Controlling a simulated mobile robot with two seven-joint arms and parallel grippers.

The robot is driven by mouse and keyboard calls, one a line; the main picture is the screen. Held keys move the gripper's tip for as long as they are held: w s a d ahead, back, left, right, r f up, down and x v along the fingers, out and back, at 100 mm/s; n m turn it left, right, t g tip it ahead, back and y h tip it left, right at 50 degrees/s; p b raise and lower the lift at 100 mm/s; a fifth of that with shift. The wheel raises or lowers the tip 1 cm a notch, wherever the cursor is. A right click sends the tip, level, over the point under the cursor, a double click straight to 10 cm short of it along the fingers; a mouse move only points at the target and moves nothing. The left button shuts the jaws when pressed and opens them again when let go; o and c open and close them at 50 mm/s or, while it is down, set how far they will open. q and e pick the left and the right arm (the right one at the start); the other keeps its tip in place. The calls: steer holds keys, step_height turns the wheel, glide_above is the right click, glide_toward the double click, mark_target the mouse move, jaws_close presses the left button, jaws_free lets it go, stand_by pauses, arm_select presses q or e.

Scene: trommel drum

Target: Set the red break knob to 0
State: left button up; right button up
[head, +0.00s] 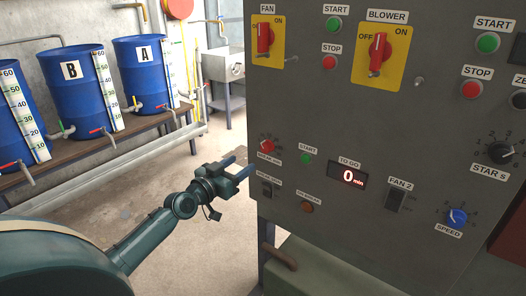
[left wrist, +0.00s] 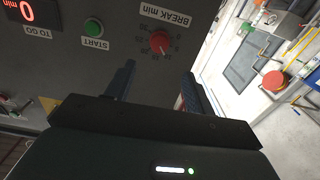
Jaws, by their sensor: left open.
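The red break knob (head: 266,146) is on the lower left of the grey control panel (head: 330,110), with a number scale around it. In the left wrist view the knob (left wrist: 159,43) appears upside down under the label BREAK min; I cannot tell its exact setting. My left gripper (head: 242,165) is open and empty, just left of and below the knob in the head view. In the left wrist view its two fingers (left wrist: 159,72) point at the panel, with the knob beyond the gap between them. My right gripper is not in view.
A green START button (head: 306,159) and a TO GO display (head: 347,176) reading 0 min are right of the knob. A black switch (head: 267,190) and an orange-brown button (head: 307,207) are below. Blue barrels (head: 76,82) stand on a bench at left. The floor beside the panel is clear.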

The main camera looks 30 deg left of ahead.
mark_target(264, 149)
arm_select(q)
steer(key=w, duration=0.6)
steer(key=w+d+b, duration=0.1)
steer(key=w, duration=0.3)
steer(key=shift+f, duration=0.1)
steer(key=shift+c, duration=0.2)
steer(key=c, duration=0.9)
